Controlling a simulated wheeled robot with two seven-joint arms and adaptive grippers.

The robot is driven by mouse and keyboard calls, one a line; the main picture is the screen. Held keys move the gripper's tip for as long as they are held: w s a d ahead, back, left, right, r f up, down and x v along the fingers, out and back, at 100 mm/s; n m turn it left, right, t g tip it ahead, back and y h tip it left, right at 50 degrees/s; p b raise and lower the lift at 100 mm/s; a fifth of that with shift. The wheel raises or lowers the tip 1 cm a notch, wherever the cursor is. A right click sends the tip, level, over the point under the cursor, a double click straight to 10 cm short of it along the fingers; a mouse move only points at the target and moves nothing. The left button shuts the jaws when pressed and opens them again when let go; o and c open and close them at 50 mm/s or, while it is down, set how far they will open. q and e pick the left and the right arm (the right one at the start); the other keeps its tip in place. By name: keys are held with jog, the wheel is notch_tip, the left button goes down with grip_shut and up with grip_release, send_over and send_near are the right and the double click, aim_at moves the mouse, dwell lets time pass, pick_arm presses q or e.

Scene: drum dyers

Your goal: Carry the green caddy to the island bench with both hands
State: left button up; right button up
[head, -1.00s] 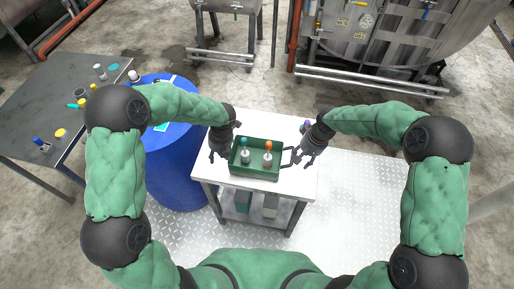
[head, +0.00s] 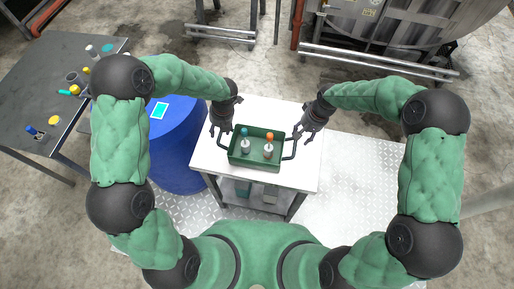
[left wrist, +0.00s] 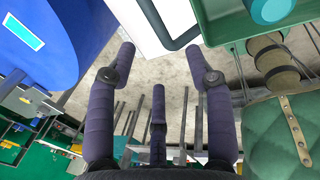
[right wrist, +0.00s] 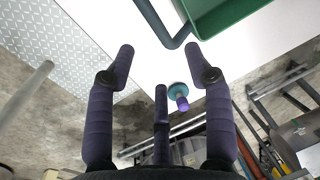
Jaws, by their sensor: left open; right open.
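The green caddy (head: 256,158) stands on a small white-topped table. It holds two grey-white bottles, one with a blue top (head: 245,147) and one with an orange top (head: 268,150). Dark handles stick out at its left and right ends. My left gripper (head: 222,128) is open beside the left end; in the left wrist view the left handle (left wrist: 172,38) lies just beyond the fingertips, not gripped. My right gripper (head: 300,133) is open beside the right end; in the right wrist view the right handle (right wrist: 165,30) lies just beyond its fingertips. No island bench can be identified for certain.
The white table (head: 305,178) has some bare top around the caddy. A blue drum (head: 180,150) stands close on its left. A dark bench (head: 35,95) with small items is farther left. A purple and teal object (right wrist: 179,95) shows in the right wrist view. Steel tanks stand behind.

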aim_at(218, 139)
pick_arm(q)
jog(key=x, duration=0.9)
jog(key=shift+s, duration=0.1)
pick_arm(e)
jog(key=f, duration=0.3)
jog(key=a+f, duration=0.1)
jog(key=f, duration=0.4)
jog(key=shift+a+f, duration=0.3)
jog(key=shift+f, duration=0.05)
pick_arm(q)
jog(key=shift+r, duration=0.1)
grip_shut()
pick_arm(e)
grip_shut()
jog(key=shift+w, duration=0.1)
